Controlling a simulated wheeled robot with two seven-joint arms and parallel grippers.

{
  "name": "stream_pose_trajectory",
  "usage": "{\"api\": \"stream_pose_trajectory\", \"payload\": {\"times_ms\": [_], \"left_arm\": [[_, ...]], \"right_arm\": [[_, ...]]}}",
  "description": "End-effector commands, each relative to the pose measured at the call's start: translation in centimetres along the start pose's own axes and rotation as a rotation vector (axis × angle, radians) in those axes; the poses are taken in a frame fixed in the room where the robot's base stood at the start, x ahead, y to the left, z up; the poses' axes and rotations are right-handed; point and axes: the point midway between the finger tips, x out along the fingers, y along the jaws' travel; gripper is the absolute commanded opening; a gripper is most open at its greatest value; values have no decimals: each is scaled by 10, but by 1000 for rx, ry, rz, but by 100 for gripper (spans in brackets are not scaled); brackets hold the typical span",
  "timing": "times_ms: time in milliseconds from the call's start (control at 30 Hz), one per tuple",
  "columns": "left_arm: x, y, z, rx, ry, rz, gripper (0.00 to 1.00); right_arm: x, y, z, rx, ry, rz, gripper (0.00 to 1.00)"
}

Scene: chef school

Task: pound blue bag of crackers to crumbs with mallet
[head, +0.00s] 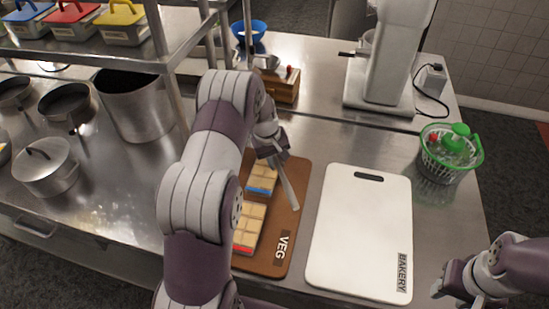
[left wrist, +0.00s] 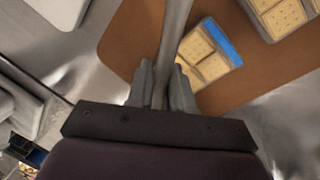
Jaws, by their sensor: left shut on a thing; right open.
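The blue-banded bag of crackers (head: 262,182) lies flat on the brown VEG board (head: 278,262); its crackers look whole in the left wrist view (left wrist: 207,62). A second bag, red-banded (head: 248,226), lies nearer to me on the same board, partly behind my left arm. My left gripper (head: 272,152) is shut on a grey metal handle, seemingly the mallet (head: 288,187), to the right of and above the blue bag. The handle also shows between the fingers in the left wrist view (left wrist: 174,40); I cannot make out the mallet's head. My right gripper (head: 452,284) is open and empty at the lower right.
A white BAKERY board (head: 360,230) lies right of the brown board. A green salad spinner (head: 450,153) stands at the right edge, a white mixer (head: 385,60) at the back. Pots (head: 50,165) and a shelf post (head: 165,60) are left. My left arm hides the middle left.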

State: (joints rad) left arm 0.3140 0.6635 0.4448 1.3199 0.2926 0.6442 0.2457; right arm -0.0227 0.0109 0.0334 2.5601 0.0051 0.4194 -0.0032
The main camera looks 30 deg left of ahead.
Motion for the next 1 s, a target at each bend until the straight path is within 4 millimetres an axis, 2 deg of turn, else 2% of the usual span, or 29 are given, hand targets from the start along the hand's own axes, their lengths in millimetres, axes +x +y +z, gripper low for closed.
{"api": "stream_pose_trajectory", "payload": {"times_ms": [433,733,1000], "left_arm": [[2,0,-1,1,3,1,0],[37,-7,-1,0,4,2,0],[29,-6,-1,1,4,2,0]], "right_arm": [[2,0,0,0,0,0,43],[28,0,3,0,0,0,43],[20,0,2,0,1,0,43]]}}
